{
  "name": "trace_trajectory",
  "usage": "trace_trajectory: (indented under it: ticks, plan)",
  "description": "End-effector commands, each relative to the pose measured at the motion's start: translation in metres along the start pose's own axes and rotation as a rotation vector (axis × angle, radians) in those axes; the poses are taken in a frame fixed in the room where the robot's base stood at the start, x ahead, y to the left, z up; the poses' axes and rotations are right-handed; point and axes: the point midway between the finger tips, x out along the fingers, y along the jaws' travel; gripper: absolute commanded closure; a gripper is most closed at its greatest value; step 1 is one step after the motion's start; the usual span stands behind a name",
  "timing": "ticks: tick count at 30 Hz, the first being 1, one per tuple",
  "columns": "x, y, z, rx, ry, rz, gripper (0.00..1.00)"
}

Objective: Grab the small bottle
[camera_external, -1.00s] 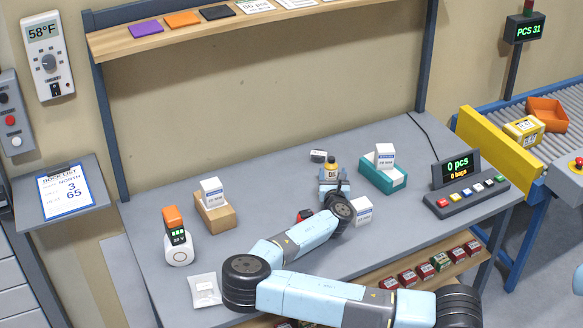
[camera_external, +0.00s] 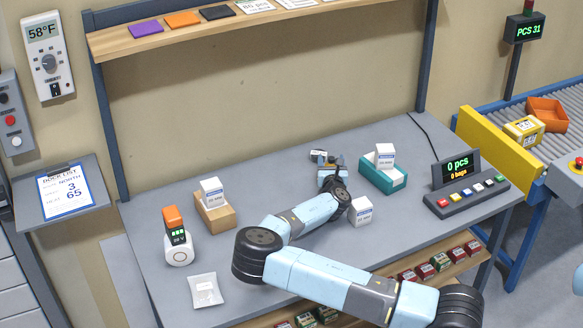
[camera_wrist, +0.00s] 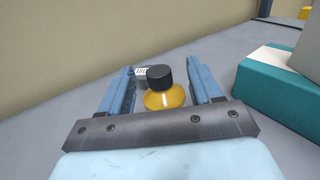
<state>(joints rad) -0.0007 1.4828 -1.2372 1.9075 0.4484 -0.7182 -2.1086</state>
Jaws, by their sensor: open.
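The small bottle has a black cap and a yellow-orange body (camera_wrist: 165,99). In the wrist view it stands upright between the two fingers of my gripper (camera_wrist: 165,90), with a finger on each side and gaps still showing. My gripper is open.
A teal holder with a white box (camera_external: 383,178) stands close to the right of my gripper. A small white box (camera_external: 361,211) is beside my wrist. A small dark-and-white item (camera_external: 317,154) lies just behind the gripper.

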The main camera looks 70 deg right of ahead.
Motion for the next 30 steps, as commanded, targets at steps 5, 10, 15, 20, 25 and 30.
trace_trajectory:
  ticks: [5,10,15,20,25,30]
  plan:
    - [-0.0002,0.0001,0.0001,0.0,0.0,0.0,0.48]
    - [-0.0002,0.0002,0.0001,0.0,0.0,0.001,0.65]
    - [-0.0003,0.0002,-0.0002,0.0,0.0,0.001,0.81]
    - [-0.0004,0.0002,-0.0007,0.0,0.001,0.0,0.94]
    - [-0.0005,0.0002,-0.0011,-0.001,0.002,0.0,0.95]
    - [-0.0006,0.0002,-0.001,-0.001,0.003,0.0,0.95]
